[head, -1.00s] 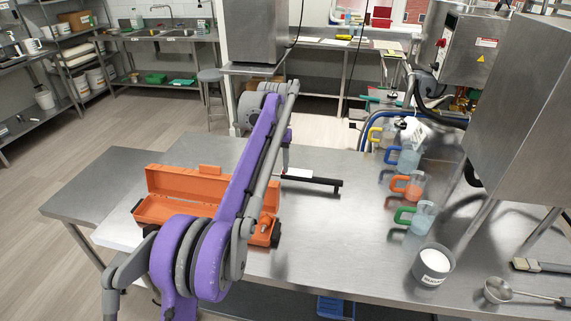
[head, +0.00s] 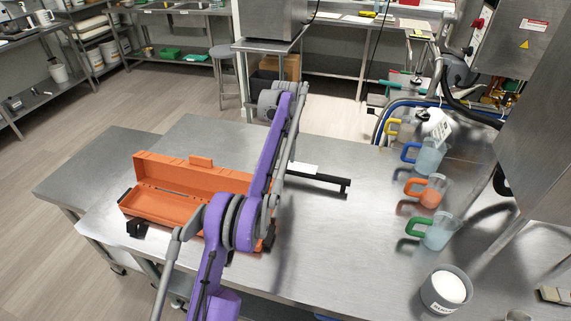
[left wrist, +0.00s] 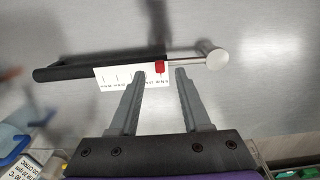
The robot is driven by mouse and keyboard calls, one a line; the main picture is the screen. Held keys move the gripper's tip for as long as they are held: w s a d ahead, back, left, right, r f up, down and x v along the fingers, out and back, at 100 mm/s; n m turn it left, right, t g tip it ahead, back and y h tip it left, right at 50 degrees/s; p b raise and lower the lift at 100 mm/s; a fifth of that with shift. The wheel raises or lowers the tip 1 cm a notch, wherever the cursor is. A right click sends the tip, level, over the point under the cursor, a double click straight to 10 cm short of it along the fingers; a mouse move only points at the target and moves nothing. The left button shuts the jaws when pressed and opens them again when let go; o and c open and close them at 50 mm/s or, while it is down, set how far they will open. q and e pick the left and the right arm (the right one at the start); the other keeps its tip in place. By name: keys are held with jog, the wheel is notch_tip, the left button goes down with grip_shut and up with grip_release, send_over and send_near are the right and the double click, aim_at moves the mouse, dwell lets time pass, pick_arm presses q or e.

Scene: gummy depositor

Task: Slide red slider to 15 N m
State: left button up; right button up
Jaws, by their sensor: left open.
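The torque wrench (head: 320,178) lies on the steel table, right of the open orange case (head: 180,187). In the left wrist view the wrench's black handle (left wrist: 65,71) is on the left and its round metal head (left wrist: 216,58) on the right. A white scale card (left wrist: 120,77) sits along it, with the red slider (left wrist: 160,67) near the card's right end. The scale's numbers are too small to read. My left gripper (left wrist: 160,72) is open, its two fingertips on either side of the red slider in the picture; contact cannot be told. In the head view my purple left arm hides the gripper.
Several measuring jugs with coloured handles, including a green-handled jug (head: 438,232) and an orange-handled one (head: 430,190), stand along the table's right side. A tub of white powder (head: 446,289) stands at the front right. The table middle (head: 345,235) is clear.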

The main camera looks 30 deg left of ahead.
aim_at(285, 164)
pick_arm(q)
jog(key=shift+f, duration=1.5)
grip_shut()
dwell(0.4)
